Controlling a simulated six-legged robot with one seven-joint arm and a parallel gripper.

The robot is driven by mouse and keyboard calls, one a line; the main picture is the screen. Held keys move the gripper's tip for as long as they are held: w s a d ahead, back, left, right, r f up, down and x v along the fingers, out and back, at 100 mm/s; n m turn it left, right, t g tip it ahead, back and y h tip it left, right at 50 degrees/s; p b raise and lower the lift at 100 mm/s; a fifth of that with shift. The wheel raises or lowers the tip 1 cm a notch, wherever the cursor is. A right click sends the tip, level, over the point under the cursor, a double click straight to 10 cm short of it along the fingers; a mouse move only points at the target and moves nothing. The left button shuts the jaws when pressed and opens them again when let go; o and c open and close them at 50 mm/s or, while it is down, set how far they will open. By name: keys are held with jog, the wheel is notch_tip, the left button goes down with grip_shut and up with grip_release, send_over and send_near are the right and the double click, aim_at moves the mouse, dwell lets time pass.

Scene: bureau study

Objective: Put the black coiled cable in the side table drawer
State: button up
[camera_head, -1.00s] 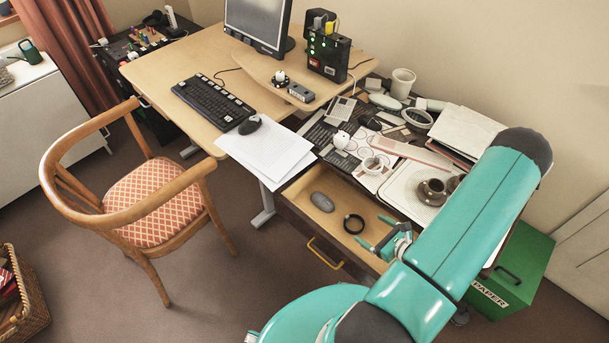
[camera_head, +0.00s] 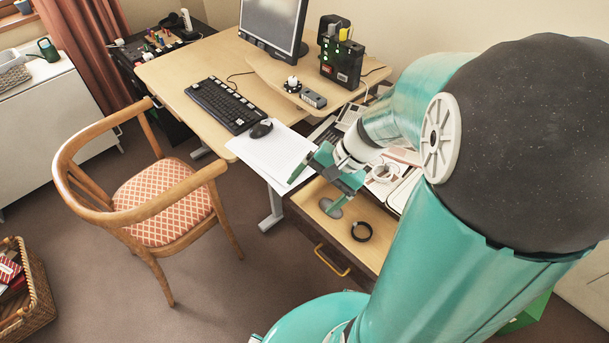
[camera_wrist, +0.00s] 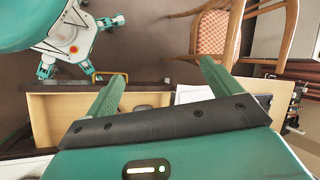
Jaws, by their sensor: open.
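The black coiled cable (camera_head: 361,231) lies as a small ring on the floor of the open side table drawer (camera_head: 345,262), toward its front right. A grey oval object (camera_head: 330,207) lies in the same drawer to its left, partly covered by my gripper. My gripper (camera_head: 314,194) is open and empty, above the left part of the drawer near the white papers, up and left of the cable and apart from it. In the wrist view my gripper's fingers (camera_wrist: 160,72) are spread, with the grey object (camera_wrist: 145,108) showing between them. I cannot make out the cable there.
White papers (camera_head: 270,155) overhang the desk edge beside the drawer. A wooden armchair (camera_head: 150,205) stands left on open carpet. A mouse (camera_head: 261,129) and keyboard (camera_head: 222,105) are on the desk. My arm hides much of the cluttered side table top.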

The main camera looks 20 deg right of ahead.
jog(key=s+a+r+n+t+h, duration=0.2)
jog(key=s+r+n+h, duration=0.1)
jog(key=r, duration=0.4)
jog(key=s+a+r+n+t+h, duration=0.1)
jog(key=s+a+r+n+h, duration=0.2)
jog(key=r+n, duration=0.3)
jog(key=shift+s+a+r+t, duration=0.2)
jog(key=shift+a+r+t, duration=0.15)
jog(key=shift+r, duration=0.3)
jog(key=shift+d, duration=0.15)
